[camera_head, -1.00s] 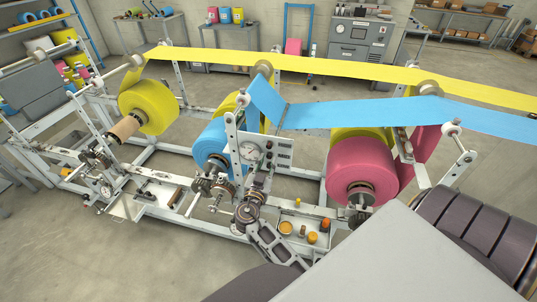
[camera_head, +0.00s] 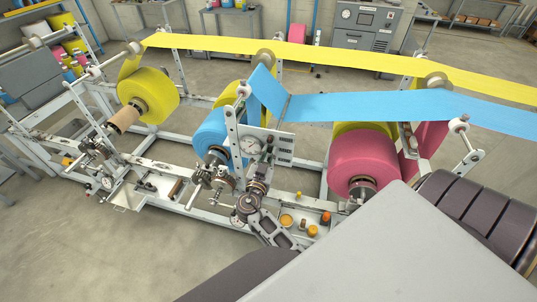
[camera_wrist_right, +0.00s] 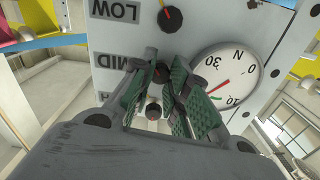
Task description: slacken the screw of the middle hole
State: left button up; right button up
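The light grey panel (camera_head: 284,150) with a round dial (camera_head: 254,146) stands on the machine frame. In the right wrist view the panel (camera_wrist_right: 218,28) shows upside-down labels LOW, MID and a third mostly hidden one. A dark screw (camera_wrist_right: 160,72) sits in the middle hole beside MID. Another (camera_wrist_right: 170,18) is at LOW, and a third (camera_wrist_right: 153,111) shows between my fingers. My right gripper (camera_wrist_right: 165,62) has its green-padded fingers apart around the middle screw; contact is unclear. In the head view the right gripper (camera_head: 266,160) is in front of the panel. My left gripper is not in view.
A blue roll (camera_head: 209,140), a pink roll (camera_head: 362,155) and a yellow roll (camera_head: 150,92) hang around the panel, with blue film (camera_head: 370,106) above. A tray (camera_head: 303,217) with small orange and yellow pieces lies below. The dial (camera_wrist_right: 225,80) is close beside my fingers.

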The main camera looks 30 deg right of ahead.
grip_shut()
jog(key=shift+n+b, duration=1.05)
jog(key=shift+n, duration=0.05)
jog(key=shift+n+b, duration=0.75)
jog(key=shift+n, duration=0.65)
jog(key=shift+r+n, duration=0.1)
jog(key=shift+n, duration=0.2)
jog(key=shift+o, duration=2.4)
grip_release()
